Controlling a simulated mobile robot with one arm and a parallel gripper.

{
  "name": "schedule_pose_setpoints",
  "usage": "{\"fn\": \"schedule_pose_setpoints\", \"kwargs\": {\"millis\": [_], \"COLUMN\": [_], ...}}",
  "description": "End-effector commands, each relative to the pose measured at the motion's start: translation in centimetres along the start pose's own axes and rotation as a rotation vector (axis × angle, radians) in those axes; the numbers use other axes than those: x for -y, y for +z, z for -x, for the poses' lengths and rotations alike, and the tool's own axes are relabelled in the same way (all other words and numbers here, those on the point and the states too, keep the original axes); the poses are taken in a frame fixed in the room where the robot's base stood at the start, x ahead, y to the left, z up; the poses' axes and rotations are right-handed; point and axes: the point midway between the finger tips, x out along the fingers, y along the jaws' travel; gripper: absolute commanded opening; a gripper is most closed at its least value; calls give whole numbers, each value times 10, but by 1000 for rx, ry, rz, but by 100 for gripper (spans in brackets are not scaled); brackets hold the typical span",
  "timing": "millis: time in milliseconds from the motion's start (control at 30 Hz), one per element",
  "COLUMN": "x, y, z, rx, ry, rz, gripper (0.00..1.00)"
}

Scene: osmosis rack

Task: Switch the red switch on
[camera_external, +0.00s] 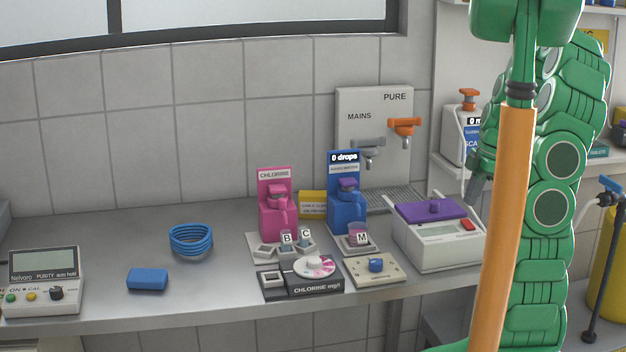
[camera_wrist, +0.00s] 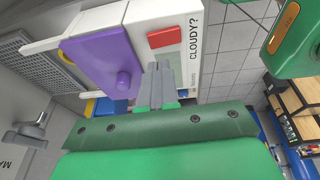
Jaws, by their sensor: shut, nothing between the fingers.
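The red switch (camera_external: 468,226) is on the sloped front panel of a white box-shaped meter (camera_external: 440,255) with a purple lid (camera_external: 432,210). The switch also shows in the wrist view (camera_wrist: 168,37) as a red rectangle beside the "CLOUDY?" label. My gripper (camera_external: 470,200) is above the right part of the meter, apart from the switch in the external view. In the wrist view my gripper's fingers (camera_wrist: 158,72) are together, empty, and point toward the red switch. Whether the switch is on or off cannot be told.
The purple lid's knob (camera_wrist: 123,81) stands close beside my fingers in the wrist view. Left of the meter are a beige plate with a blue knob (camera_external: 376,265) and blue and pink dispensers (camera_external: 275,215). Taps (camera_external: 404,127) are on the wall behind.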

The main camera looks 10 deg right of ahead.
Motion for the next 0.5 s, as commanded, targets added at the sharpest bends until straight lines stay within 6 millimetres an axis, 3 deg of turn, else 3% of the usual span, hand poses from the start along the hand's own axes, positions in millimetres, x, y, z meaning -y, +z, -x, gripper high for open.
{"fn": "schedule_pose_setpoints", "kwargs": {"millis": [200, 500], "x": [-2, -4], "y": [8, 11], "z": [-26, -37], "rx": [1, 0], "ry": [-1, 0], "rz": [0, 0], "gripper": [0, 0]}}
